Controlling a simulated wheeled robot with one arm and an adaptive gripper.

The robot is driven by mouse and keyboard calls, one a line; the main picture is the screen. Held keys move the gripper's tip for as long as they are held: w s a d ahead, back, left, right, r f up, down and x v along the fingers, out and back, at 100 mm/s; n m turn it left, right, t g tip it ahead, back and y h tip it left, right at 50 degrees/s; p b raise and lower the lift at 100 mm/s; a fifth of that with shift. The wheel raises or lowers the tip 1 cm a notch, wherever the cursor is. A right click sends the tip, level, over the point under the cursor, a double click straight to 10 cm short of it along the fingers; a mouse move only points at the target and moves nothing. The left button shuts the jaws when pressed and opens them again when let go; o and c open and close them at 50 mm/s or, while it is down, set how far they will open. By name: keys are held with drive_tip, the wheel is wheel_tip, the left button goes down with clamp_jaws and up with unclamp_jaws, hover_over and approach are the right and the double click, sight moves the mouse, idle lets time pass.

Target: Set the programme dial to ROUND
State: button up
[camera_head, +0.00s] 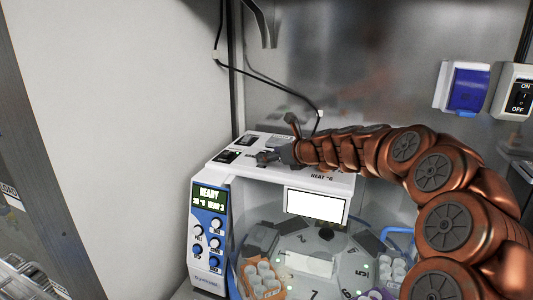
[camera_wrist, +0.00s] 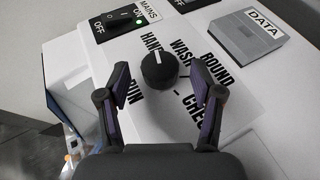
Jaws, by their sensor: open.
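The programme dial (camera_wrist: 159,70) is a round black knob on a white panel, seen in the wrist view. Its white mark points to the top of the picture, near the printed words HAND and WASH. The word ROUND (camera_wrist: 217,69) is printed to the right of the knob; RUN and CHECK lie lower. My gripper (camera_wrist: 160,84) is open, with one finger on each side of the dial in the picture; I cannot tell whether they touch it. In the head view my gripper (camera_head: 277,152) is over the machine's top, and I cannot make out the dial there.
A MAINS switch (camera_wrist: 124,20) with a green light and a grey DATA block (camera_wrist: 248,36) sit near the dial. The machine's front panel (camera_head: 208,238) reads READY. A rotor with tube racks (camera_head: 262,277) is below. A back wall stands behind.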

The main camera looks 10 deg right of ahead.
drive_tip(key=shift+x, duration=1.1)
drive_tip(key=c, duration=1.2)
